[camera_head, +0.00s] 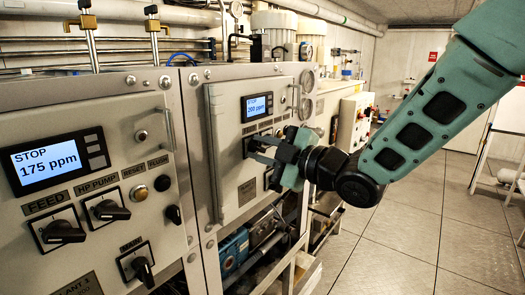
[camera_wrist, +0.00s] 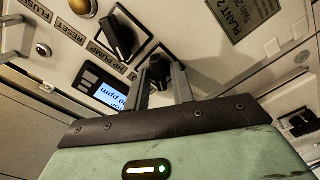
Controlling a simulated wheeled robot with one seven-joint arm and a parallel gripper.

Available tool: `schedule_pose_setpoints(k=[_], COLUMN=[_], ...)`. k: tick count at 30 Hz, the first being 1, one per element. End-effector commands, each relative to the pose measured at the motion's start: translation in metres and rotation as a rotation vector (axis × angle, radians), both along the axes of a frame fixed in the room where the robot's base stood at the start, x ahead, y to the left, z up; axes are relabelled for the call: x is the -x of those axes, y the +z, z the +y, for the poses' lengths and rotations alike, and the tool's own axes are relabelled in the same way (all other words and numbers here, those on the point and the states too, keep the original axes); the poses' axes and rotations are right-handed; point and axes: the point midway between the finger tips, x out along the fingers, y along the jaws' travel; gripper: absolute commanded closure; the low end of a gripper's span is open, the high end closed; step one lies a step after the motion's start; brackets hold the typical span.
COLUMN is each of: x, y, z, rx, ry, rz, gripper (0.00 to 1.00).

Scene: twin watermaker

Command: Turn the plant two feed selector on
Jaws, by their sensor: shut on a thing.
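The plant two feed selector (camera_wrist: 157,72) is a dark rotary knob on the plant two panel (camera_head: 232,185). In the wrist view it sits between the two finger tips of my gripper (camera_wrist: 161,82), beside the HP PUMP label. My gripper (camera_head: 266,152) is shut on this knob, reaching it from the right in the head view. Its fingers hide much of the knob, so its exact angle is unclear. The plant two display (camera_head: 257,106) reads STOP and 200 ppm.
The HP pump selector (camera_wrist: 116,37) is close beside my fingers in the wrist view. A vertical handle (camera_head: 213,150) stands out on the panel's left. The plant one panel (camera_head: 115,225) has similar knobs and reads STOP, 175 ppm. The floor (camera_head: 400,245) at right is clear.

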Motion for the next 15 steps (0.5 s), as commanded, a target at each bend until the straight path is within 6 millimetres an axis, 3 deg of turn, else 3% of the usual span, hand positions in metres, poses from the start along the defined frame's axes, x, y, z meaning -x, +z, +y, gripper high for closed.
schedule_pose_setpoints(k=[15], x=[-0.0004], y=[-0.0023], z=[-0.0013], rx=[-0.254], ry=[-0.002], rz=[0.327], gripper=[0.98])
